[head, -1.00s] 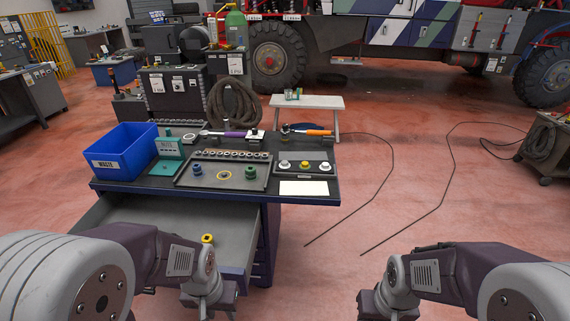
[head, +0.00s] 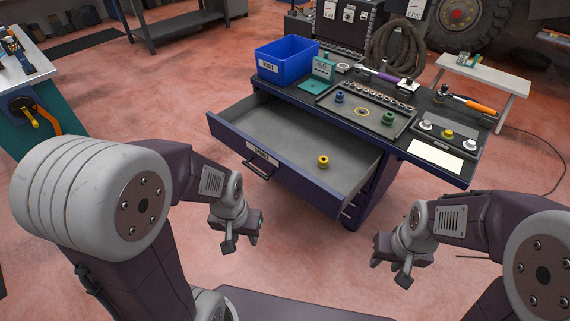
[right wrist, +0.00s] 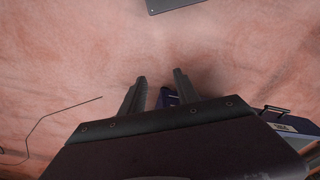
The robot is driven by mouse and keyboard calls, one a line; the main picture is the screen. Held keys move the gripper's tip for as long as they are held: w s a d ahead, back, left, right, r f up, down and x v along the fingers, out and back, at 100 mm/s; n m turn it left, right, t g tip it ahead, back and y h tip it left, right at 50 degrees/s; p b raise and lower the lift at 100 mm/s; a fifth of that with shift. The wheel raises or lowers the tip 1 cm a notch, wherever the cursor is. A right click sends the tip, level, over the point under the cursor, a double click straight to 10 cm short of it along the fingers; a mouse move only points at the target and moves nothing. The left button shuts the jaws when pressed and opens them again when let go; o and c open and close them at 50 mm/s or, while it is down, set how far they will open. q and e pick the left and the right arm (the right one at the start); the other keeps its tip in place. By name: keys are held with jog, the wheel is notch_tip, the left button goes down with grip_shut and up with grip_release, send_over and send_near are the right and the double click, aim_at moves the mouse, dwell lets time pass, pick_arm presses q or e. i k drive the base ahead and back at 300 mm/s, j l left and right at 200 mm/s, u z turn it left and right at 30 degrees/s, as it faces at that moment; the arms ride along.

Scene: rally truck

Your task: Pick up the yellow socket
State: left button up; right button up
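A yellow socket (head: 323,161) sits in the open drawer (head: 290,142), near its front right corner. A second yellow ring-like piece (head: 446,134) sits in the small tray at the right of the cart top, between two pale pieces. My left gripper (head: 242,244) hangs in front of the drawer, clear of it, and its fingers look apart and empty. My right gripper (head: 390,270) is right of the drawer and lower, apart from everything. Its spread, empty fingers show in the right wrist view (right wrist: 160,84).
The cart top carries a blue bin (head: 287,59), a long socket tray (head: 345,117), a small tray (head: 425,136), white paper (head: 435,156) and an orange-handled tool (head: 470,104). A white stool (head: 487,72) stands behind right. Floor in front is clear.

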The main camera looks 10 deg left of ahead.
aim_at(323, 160)
jog(key=i+j+u, duration=0.1)
jog(key=i+j, duration=0.25)
jog(key=i+j+u, duration=0.15)
jog(key=i+j, duration=0.2)
jog(key=i, duration=0.2)
jog(key=i+j+u, duration=0.1)
jog(key=i+j, duration=0.15)
jog(key=i, duration=0.2)
